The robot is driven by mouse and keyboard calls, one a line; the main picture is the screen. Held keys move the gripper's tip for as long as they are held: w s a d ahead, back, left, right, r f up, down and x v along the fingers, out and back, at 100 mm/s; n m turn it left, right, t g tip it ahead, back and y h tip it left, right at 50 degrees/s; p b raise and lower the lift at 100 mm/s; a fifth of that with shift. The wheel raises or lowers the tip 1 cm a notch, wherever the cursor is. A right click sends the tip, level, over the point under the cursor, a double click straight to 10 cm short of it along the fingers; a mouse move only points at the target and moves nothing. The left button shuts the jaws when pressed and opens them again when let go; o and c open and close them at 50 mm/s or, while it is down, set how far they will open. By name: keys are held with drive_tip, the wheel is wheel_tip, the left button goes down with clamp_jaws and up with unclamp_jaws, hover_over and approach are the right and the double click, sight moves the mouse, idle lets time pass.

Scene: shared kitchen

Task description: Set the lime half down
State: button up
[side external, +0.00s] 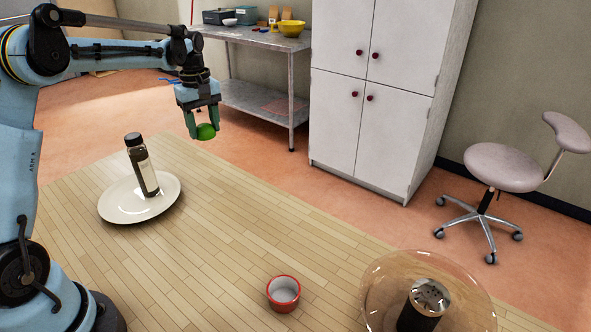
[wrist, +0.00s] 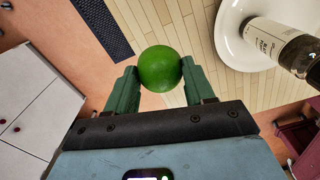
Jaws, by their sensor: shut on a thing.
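My gripper (side external: 204,133) is shut on the green lime half (side external: 207,132), which hangs between the green fingertips. It appears raised above the far edge of the wooden table (side external: 215,215). In the wrist view the lime half (wrist: 160,69) sits between both fingers, its round green skin showing; any cut face is hidden.
A white plate (side external: 115,208) with a dark-capped bottle (side external: 145,170) on it stands on the table at left. The table's middle is clear.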

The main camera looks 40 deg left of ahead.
drive_tip(key=w+d+m, duration=0.1)
drive_tip(key=d+m, duration=0.3)
drive_tip(key=d, duration=1)
drive_tip(key=s+d+m, duration=0.6)
drive_tip(key=s+d, duration=0.1)
drive_tip(key=d, duration=0.6)
drive_tip(key=s+d+m, duration=0.5)
drive_tip(key=s+d, duration=0.2)
drive_tip(key=d, duration=0.7)
hover_over(299, 243)
wheel_tip(299, 243, down, 7)
drive_tip(key=shift+r, duration=0.1)
drive_tip(key=shift+f, duration=2.15)
drive_tip(key=o, duration=1)
drive_tip(key=shift+f, duration=0.1)
drive_tip(key=shift+o, duration=0.2)
